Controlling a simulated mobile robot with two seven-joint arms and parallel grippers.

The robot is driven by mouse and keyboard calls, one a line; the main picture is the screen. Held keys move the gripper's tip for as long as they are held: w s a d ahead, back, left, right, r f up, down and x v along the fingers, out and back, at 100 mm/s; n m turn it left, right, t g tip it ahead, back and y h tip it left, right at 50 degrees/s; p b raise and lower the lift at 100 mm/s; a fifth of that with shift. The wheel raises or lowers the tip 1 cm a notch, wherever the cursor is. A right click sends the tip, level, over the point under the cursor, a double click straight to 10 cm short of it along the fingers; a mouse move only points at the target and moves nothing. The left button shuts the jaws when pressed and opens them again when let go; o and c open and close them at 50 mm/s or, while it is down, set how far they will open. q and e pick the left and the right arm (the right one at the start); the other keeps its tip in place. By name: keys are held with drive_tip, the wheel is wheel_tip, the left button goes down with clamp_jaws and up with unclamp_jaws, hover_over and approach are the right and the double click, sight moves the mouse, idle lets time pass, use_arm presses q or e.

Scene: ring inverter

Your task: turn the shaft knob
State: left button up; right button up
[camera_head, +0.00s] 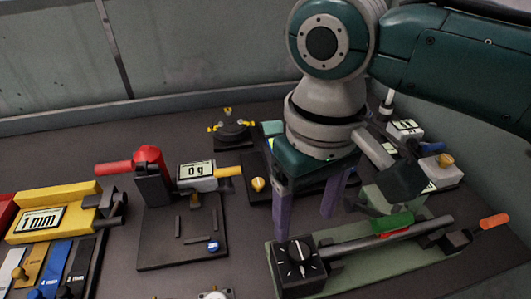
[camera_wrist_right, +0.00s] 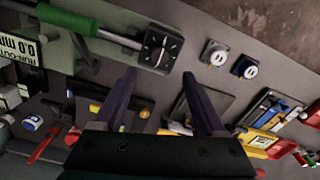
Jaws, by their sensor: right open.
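A green base (camera_head: 375,268) at the front right carries a grey shaft (camera_head: 350,242). At the shaft's left end is a dark block with a round, white-marked dial knob (camera_head: 300,258); it also shows at the top of the right wrist view (camera_wrist_right: 158,47). My left gripper is not in view.
A device with a red handle (camera_head: 147,157) and a "0 g" display (camera_head: 197,171) stands left of the gripper. A yellow "1 mm" device (camera_head: 50,215) is at far left. A black device with yellow tips (camera_head: 231,128) is behind.

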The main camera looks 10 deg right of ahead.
sight(300, 250)
wheel_tip(300, 250, down, 8)
drive_tip(key=shift+b, duration=0.75)
clamp_jaws()
